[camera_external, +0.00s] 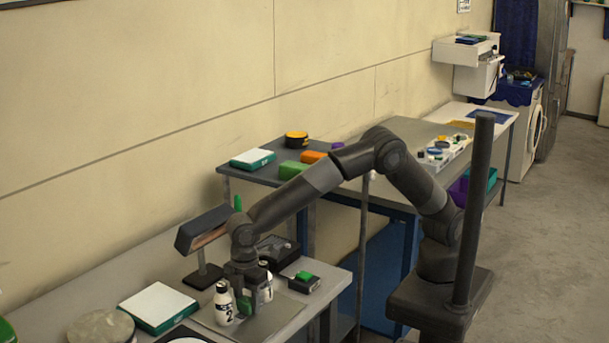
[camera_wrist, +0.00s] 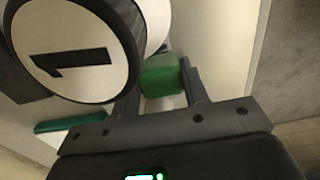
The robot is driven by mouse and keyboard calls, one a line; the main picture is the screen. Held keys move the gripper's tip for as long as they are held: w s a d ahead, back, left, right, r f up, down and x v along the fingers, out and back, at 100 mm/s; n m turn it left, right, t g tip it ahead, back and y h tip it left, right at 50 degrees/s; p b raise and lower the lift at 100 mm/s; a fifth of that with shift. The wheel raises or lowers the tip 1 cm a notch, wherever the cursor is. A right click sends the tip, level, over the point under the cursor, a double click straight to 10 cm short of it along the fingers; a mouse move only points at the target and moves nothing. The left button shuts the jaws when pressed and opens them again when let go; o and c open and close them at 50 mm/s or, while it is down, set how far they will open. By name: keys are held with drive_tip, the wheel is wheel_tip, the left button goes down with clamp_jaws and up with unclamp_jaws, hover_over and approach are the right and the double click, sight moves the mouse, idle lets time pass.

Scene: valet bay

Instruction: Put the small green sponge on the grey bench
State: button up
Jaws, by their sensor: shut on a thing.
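My gripper (camera_external: 246,297) points down low over the near grey bench (camera_external: 325,270), among the bottles. It is shut on a small green sponge (camera_external: 245,306). In the wrist view the green sponge (camera_wrist: 162,78) sits between the two fingers (camera_wrist: 160,92). Whether its underside touches the surface below cannot be told. A white bottle marked 2 (camera_external: 224,305) stands just left of the gripper. A bottle marked 1 (camera_external: 266,288) stands close on the right, partly hidden, and its round label (camera_wrist: 70,62) fills the upper left of the wrist view.
A black box with a green top (camera_external: 304,282) lies right of the gripper. A white and green box (camera_external: 158,307) and a round tin (camera_external: 101,328) lie left. A dark lamp-like stand (camera_external: 203,276) rises behind. The dark table (camera_external: 255,172) beyond holds a green block (camera_external: 292,170).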

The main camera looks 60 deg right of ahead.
sight(247, 299)
drive_tip(key=shift+f, duration=0.1)
drive_tip(key=o, duration=0.9)
drive_tip(key=shift+o, duration=0.2)
wheel_tip(247, 299, up, 12)
